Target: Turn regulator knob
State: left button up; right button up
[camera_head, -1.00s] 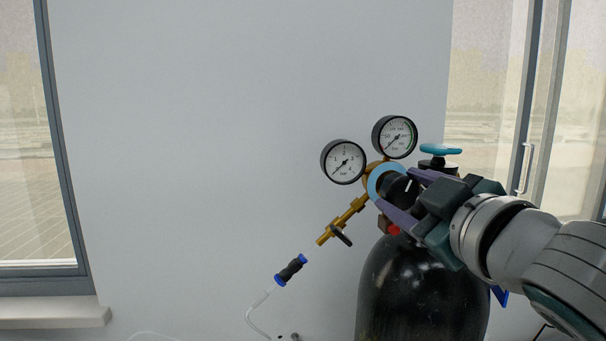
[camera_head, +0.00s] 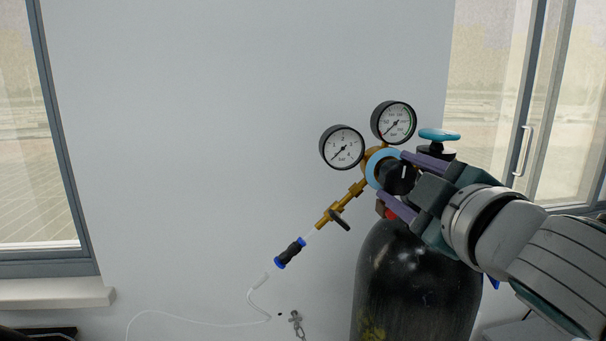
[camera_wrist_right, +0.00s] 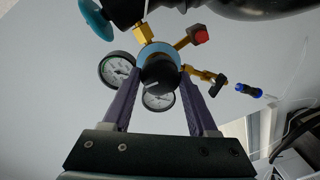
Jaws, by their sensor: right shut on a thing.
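The regulator knob (camera_head: 401,177) is black with a white line and sits in front of a light blue ring (camera_head: 374,170) on the brass regulator. My right gripper (camera_head: 394,174) is shut on the knob, with one purple finger above it and one below. In the right wrist view the knob (camera_wrist_right: 159,74) lies between the fingertips (camera_wrist_right: 160,78). The left gauge (camera_head: 342,147) and right gauge (camera_head: 394,122) face forward. My left gripper is not in view.
A black gas cylinder (camera_head: 415,285) stands below the regulator, with a blue valve wheel (camera_head: 439,135) on top. A brass outlet (camera_head: 343,205) points down left toward a black and blue hose connector (camera_head: 290,252). Windows flank the grey wall, which is clear at left.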

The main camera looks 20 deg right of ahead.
jog(key=shift+f, duration=0.1)
jog(key=o, duration=1.4)
jog(key=b+v, duration=0.2)
jog(key=v, duration=0.8)
jog(key=shift+w, duration=0.1)
